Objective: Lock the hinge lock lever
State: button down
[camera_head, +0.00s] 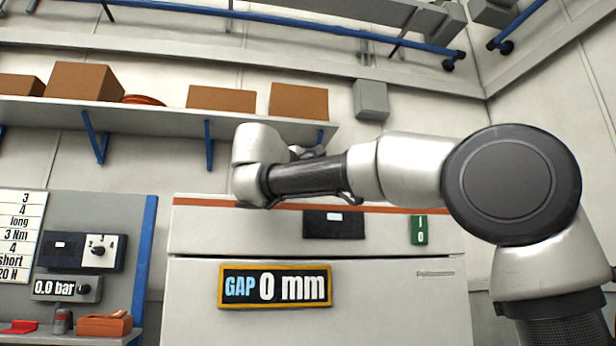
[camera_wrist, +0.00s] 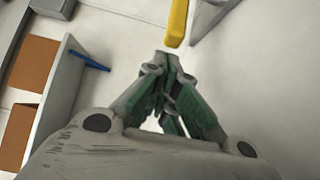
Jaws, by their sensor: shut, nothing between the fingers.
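A yellow bar-like part (camera_wrist: 177,22), which looks like the lever, shows at the top of the wrist view. Its upper end is cut off by the frame edge. My gripper (camera_wrist: 167,75), with grey and green fingers, is shut and empty. Its fingertips point toward the lower end of the yellow part. A small gap seems to lie between them in the picture, but I cannot tell the depth. In the head view my gripper is mostly hidden behind my wrist, and I cannot make out the lever there.
A white cabinet (camera_head: 330,272) with a "GAP 0 mm" display (camera_head: 275,287) stands behind my arm. A shelf (camera_head: 170,117) with brown boxes (camera_head: 85,82) runs above it. A grey panel (camera_head: 100,215) with a "0.0 bar" readout is at left. A grey angled piece (camera_wrist: 208,18) is beside the yellow part.

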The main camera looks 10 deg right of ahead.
jog(key=shift+x, duration=1)
